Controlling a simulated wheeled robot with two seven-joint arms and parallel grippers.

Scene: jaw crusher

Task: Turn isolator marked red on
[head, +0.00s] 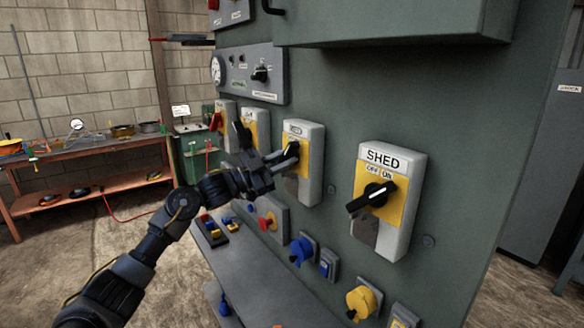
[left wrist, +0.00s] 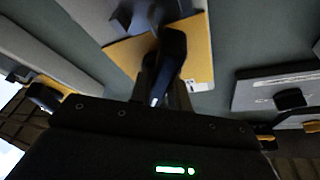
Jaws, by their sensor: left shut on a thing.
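A row of grey-and-yellow isolators with rotary handles is on the dark green panel. The far-left isolator (head: 226,113) has a red handle (head: 215,121); its label is too small to read. The second isolator (head: 262,126) has a black handle. My left gripper (head: 284,157) is at the third isolator (head: 315,165), shut on its black handle, which the fingers partly hide. The left wrist view shows a black handle (left wrist: 172,50) in front of a yellow plate (left wrist: 130,55), at the jaws. The nearest isolator, labelled SHED (head: 411,200), has a black handle (head: 371,197). My right gripper is out of view.
A grey box (head: 395,22) juts out above the isolators. Below them are a red knob (head: 267,221), a blue socket (head: 301,250) and a yellow socket (head: 362,302). A workbench (head: 90,149) stands at the far left, with open floor in front of it.

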